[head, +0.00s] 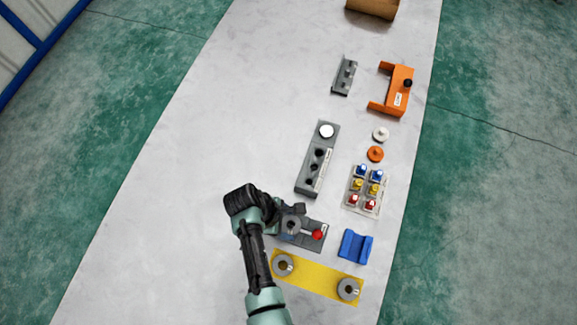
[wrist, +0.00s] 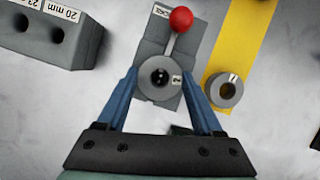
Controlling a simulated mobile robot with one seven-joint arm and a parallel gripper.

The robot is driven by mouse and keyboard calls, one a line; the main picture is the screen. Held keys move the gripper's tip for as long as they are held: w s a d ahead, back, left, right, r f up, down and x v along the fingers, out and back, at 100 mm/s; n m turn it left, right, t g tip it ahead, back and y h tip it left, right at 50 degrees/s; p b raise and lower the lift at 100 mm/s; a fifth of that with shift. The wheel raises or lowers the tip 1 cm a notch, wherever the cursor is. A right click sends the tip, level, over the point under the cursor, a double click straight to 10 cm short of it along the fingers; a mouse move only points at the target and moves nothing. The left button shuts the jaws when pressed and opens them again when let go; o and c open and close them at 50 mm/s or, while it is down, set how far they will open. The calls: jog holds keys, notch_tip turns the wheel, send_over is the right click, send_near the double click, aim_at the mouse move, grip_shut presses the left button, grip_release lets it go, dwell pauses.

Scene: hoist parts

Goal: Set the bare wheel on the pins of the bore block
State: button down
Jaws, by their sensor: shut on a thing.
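My gripper (wrist: 161,76) is shut on a grey wheel (wrist: 160,93), one finger on each side of it. In the head view my gripper (head: 292,218) and the wheel (head: 285,227) are at the lower middle.
A yellow strip (head: 315,280) with two grey wheels lies close by in front. A blue cradle (head: 356,246) stands to the right. A long grey block with holes (head: 308,180) and a tray of coloured parts (head: 352,202) are farther back. The table's left side is clear.

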jog(key=shift+f, duration=0.25)
dwell(0.3)
grip_release()
jog(key=shift+r, duration=0.1)
notch_tip(320, 180, up, 7)
jog(key=p, duration=0.7)
jog(key=shift+w, duration=0.1)
dwell(0.7)
